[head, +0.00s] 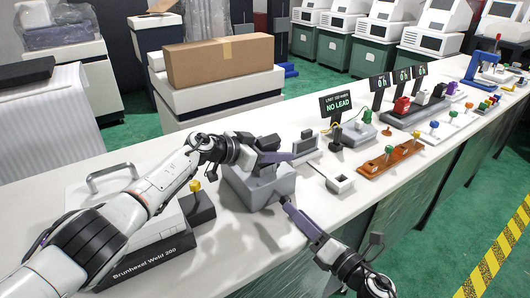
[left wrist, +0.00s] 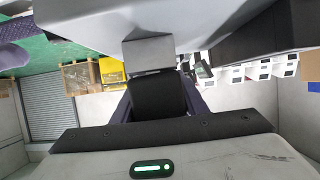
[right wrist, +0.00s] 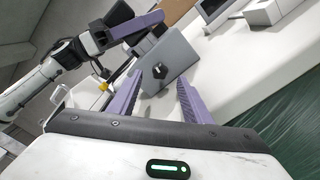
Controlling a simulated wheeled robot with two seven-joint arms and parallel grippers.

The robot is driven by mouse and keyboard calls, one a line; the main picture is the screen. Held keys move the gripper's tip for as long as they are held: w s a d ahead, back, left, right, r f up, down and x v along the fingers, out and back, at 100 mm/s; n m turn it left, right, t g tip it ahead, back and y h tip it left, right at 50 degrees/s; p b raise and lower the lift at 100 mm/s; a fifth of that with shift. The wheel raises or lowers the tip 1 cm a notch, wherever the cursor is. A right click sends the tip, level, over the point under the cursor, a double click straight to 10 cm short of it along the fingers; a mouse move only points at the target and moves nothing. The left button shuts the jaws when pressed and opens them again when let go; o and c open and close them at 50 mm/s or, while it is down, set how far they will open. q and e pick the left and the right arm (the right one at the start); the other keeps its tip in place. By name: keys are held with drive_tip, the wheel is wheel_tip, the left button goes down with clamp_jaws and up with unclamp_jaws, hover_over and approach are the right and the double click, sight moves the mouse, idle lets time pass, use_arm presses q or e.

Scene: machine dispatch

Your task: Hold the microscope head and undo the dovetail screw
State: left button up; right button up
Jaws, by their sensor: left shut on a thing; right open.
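The grey microscope body (head: 262,188) stands near the front edge of the white counter; its grey side also shows in the right wrist view (right wrist: 183,62). A black faceted knob, apparently the dovetail screw (right wrist: 160,71), sits on that side. It cannot be made out in the head view. My left gripper (head: 275,158) is shut at the top of the body, on a dark part of the microscope head (left wrist: 160,92). My right gripper (head: 287,205) is open and empty in front of the body. In its wrist view, its purple fingers (right wrist: 156,92) are spread, with the knob beyond and between them.
A Brunhexel Weld 200 box (head: 150,245) with a handle stands left under my left arm. A dark block with a yellow knob (head: 196,186) is beside it. Right are a small white box (head: 340,182), a NO LEAD sign (head: 338,104) and an orange fixture (head: 390,158). The counter front is bare.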

use_arm(q)
drive_tip(key=o, duration=1.4)
drive_tip(key=shift+s+d+r, duration=0.15)
drive_tip(key=shift+d+r, duration=0.05)
drive_tip(key=shift+d, duration=0.05)
drive_tip(key=shift+c, duration=0.2)
use_arm(e)
drive_tip(key=shift+s+r, duration=0.1)
use_arm(q)
drive_tip(key=shift+a+f, duration=0.1)
drive_tip(key=shift+a, duration=0.1)
